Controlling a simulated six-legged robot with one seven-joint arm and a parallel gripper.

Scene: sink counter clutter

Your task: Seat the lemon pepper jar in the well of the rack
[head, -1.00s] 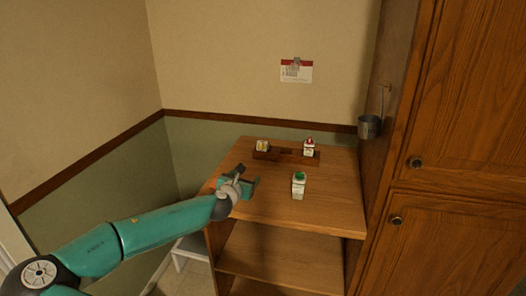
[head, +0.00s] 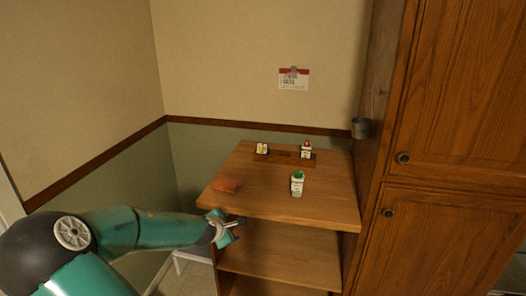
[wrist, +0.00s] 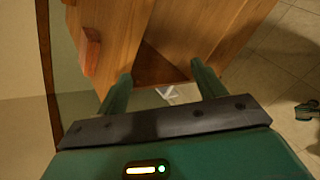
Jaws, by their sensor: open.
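A white jar with a green cap (head: 297,184) stands upright on the wooden counter, in front of the rack; its label is too small to read. The dark wooden rack (head: 285,159) lies toward the back of the counter. A white jar with a yellow mark (head: 262,149) is at the rack's left end, and a jar with a red cap (head: 306,150) is at its right end. My gripper (head: 238,228) is open and empty at the counter's front left edge, apart from the jars. The wrist view shows its two spread fingers (wrist: 163,84).
An open shelf (head: 275,258) is below the top. A tall wooden cabinet (head: 440,130) with a hanging metal cup (head: 361,128) borders the right.

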